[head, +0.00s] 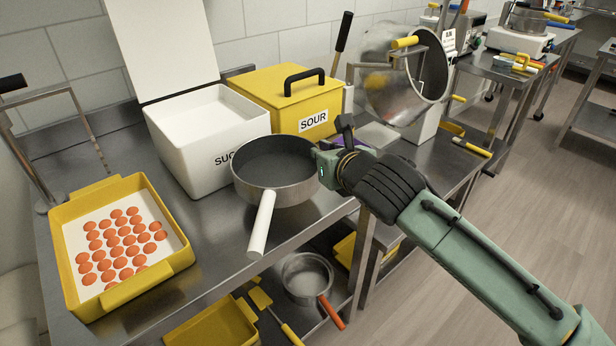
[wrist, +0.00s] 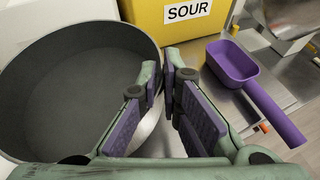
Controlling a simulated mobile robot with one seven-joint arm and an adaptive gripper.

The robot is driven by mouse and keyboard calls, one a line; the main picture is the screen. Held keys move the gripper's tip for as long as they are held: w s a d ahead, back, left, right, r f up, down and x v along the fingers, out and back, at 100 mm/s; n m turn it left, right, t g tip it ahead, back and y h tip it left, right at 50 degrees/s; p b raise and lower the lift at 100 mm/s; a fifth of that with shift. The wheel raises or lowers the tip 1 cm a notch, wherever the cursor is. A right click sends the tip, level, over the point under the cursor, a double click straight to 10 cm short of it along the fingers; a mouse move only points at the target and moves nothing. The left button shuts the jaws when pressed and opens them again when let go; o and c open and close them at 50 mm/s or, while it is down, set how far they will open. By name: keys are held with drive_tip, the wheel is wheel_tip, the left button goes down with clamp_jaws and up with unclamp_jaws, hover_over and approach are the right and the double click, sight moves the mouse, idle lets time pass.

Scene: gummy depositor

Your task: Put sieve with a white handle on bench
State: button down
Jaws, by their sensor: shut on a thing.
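The sieve with a white handle (head: 275,160) is a round, pan-like vessel with a dark inside and a grey metal rim. It is level at the bench's front edge, its white handle (head: 262,225) pointing toward me. My gripper (head: 320,163) is shut on the right side of its rim. In the wrist view the sieve (wrist: 70,90) fills the left, and my gripper's fingers (wrist: 163,85) close on its wall. The bench (head: 215,235) is steel. I cannot tell whether the sieve's base touches it.
A white bin (head: 180,150) and a yellow SOUR box (head: 270,90) stand behind the sieve. A yellow tray (head: 180,258) of orange gummies is at left. A purple scoop (wrist: 232,62) lies to the right. A pot (head: 305,275) with an orange handle sits below.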

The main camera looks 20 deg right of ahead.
drive_tip(key=shift+f+p, duration=0.35)
drive_tip(key=shift+f, duration=2.4)
drive_tip(key=c, duration=1.8)
unclamp_jaws()
drive_tip(key=shift+a, duration=0.1)
